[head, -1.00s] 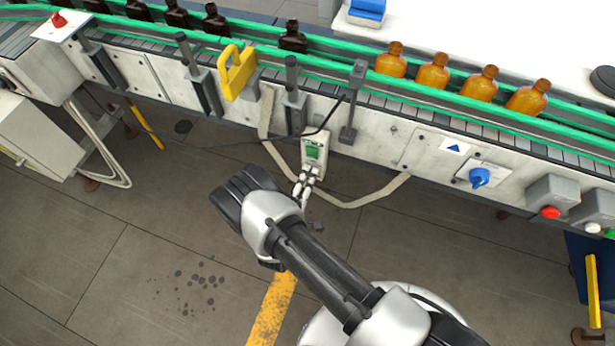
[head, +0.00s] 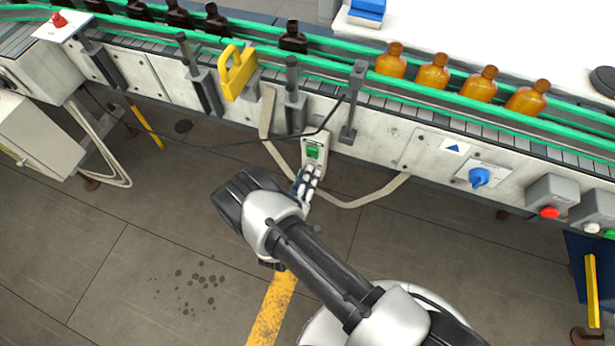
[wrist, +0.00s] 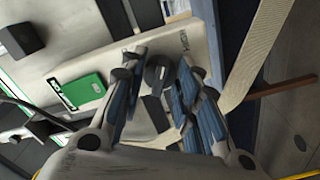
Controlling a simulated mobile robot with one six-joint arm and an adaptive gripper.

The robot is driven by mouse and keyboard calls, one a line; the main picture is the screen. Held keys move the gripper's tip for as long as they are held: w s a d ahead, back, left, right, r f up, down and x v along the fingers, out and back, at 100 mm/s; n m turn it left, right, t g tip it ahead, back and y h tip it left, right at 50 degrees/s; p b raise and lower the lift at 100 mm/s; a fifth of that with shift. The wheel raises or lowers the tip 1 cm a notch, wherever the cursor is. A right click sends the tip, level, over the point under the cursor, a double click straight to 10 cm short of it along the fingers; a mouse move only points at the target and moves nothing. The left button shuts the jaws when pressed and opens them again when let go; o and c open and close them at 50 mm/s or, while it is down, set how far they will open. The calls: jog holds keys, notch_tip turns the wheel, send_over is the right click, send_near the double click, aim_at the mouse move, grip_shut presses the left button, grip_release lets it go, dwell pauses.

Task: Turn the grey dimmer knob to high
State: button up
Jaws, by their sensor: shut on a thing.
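The grey dimmer knob (wrist: 156,74) shows between the fingers in the wrist view, on the face of a pale control box (wrist: 135,65). A "HIGH" marking is printed beside it. My gripper (wrist: 159,80) is shut on the knob, one blue-padded finger on each side. In the head view the box (head: 322,139) is on the front of the conveyor, and my gripper (head: 309,175) reaches its lower part. The knob is hidden there by my fingers. Its exact pointing direction is hard to read.
A black cable and a pale hose (head: 375,195) run close by. A blue rotary switch (head: 479,177) and red button (head: 550,212) are to the right. Amber bottles (head: 432,72) stand on the conveyor above.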

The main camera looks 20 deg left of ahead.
jog(key=o, duration=1.1)
jog(key=shift+s, duration=0.1)
jog(key=s, duration=0.8)
jog(key=s+a, duration=0.1)
jog(key=s, duration=0.2)
jog(key=shift+s, duration=0.4)
